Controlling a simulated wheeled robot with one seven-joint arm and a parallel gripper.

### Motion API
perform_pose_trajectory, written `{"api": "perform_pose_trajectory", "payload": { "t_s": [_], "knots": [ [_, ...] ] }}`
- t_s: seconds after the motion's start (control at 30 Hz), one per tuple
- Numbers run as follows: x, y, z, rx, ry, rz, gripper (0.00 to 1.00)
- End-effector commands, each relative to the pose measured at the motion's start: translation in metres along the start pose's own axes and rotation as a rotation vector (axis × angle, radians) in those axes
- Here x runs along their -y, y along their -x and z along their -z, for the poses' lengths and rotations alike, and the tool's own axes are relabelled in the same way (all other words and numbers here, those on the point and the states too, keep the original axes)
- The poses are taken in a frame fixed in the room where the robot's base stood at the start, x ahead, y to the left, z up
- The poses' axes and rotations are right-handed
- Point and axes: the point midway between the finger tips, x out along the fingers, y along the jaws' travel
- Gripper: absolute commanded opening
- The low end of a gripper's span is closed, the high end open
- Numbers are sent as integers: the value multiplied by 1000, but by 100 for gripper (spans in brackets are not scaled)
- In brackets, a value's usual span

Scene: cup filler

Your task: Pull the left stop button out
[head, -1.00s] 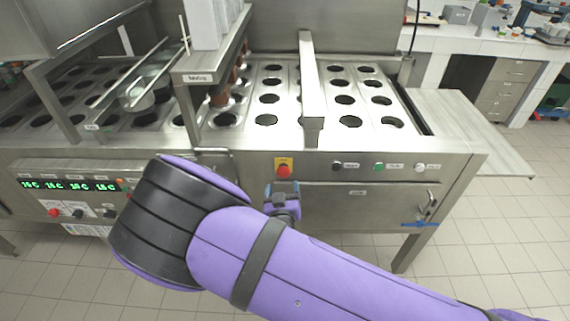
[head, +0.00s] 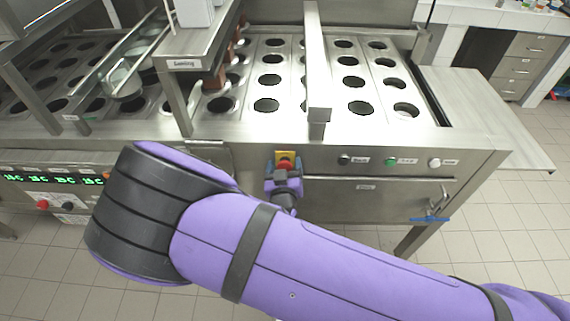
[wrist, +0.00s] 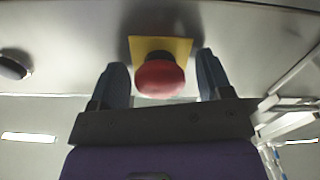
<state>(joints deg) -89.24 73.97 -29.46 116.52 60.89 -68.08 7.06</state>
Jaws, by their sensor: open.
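A red mushroom-shaped stop button (head: 285,160) sits on a yellow plate (head: 285,154) on the steel front panel, left of the round buttons. My gripper (head: 284,172) is at this button and partly covers it. In the wrist view the red button (wrist: 160,78) lies between the two blue fingers of my open gripper (wrist: 163,66), with a visible gap on each side. The yellow plate (wrist: 160,46) shows behind it. Another red knob (head: 42,205) is on the panel at the far left.
Black (head: 344,159), green (head: 390,161) and white (head: 434,162) buttons line the panel to the right. Below them is a drawer front (head: 365,195) with a handle (head: 440,198). The steel worktop (head: 215,122) with round holes lies above. A dark round part (wrist: 14,65) shows at the wrist view's left.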

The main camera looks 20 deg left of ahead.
Motion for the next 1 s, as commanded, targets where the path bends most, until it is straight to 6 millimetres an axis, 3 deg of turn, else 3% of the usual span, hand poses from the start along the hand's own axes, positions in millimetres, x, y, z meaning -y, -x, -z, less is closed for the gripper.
{"api": "perform_pose_trajectory", "payload": {
  "t_s": [0.03, 0.33, 0.47, 0.77, 0.8, 0.9, 1.0],
  "knots": [
    [0, 0, 0, 0, 0, 0, 72],
    [0, 0, 0, 0, 0, 0, 4],
    [0, 4, 0, 1, 0, 0, 4],
    [1, 12, -1, 2, 0, 1, 4],
    [1, 12, -1, 2, 0, 2, 48],
    [1, 12, -1, 2, 1, 2, 71],
    [0, 12, -1, 1, 1, 1, 72]
  ]
}}
